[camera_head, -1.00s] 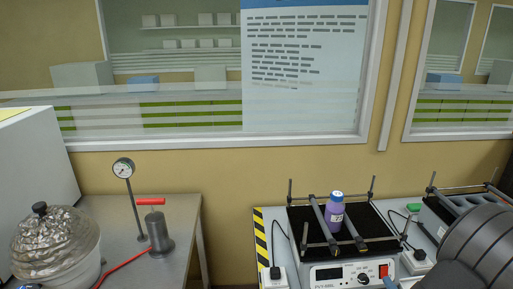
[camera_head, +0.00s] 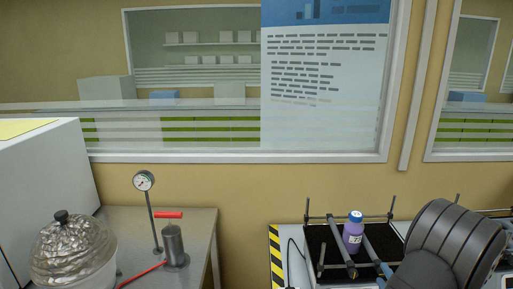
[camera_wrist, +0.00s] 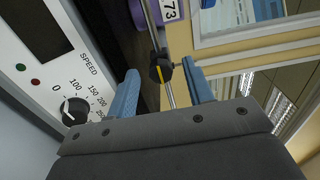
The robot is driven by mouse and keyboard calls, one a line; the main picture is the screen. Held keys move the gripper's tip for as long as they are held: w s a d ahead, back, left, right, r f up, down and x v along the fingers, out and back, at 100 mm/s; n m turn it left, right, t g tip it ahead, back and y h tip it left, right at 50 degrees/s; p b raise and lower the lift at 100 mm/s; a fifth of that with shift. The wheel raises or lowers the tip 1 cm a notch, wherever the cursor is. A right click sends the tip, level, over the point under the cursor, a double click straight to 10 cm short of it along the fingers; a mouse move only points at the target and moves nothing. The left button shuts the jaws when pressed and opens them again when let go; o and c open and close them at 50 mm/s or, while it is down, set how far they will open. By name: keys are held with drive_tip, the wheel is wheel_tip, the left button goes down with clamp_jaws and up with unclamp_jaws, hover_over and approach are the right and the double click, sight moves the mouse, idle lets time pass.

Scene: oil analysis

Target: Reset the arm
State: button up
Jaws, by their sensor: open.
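My gripper (camera_wrist: 160,88) is open in the wrist view. Its two blue fingers stand apart with a metal rod and dark clamp knob (camera_wrist: 160,68) seen between and beyond them; nothing is held. In the head view a blue finger (camera_head: 385,270) shows at the bottom right, beside my dark arm. A purple bottle (camera_head: 352,236) with a blue cap stands upright between the bars of the shaker (camera_head: 319,238), left of my arm. Part of the bottle (camera_wrist: 145,14) shows at the top of the wrist view. I cannot tell whether the gripper touches the shaker.
The shaker's front panel (camera_wrist: 100,75) with a speed knob lies close to the left finger in the wrist view. A gap separates the tables.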

idle(0.4)
drive_tip(key=s, duration=1.8)
drive_tip(key=w, duration=1.8)
drive_tip(key=shift+w, duration=0.25)
drive_tip(key=shift+s+m, duration=0.15)
drive_tip(key=shift+m, duration=0.35)
drive_tip(key=m, duration=1.2)
drive_tip(key=shift+r, duration=0.15)
drive_tip(key=shift+d, duration=0.1)
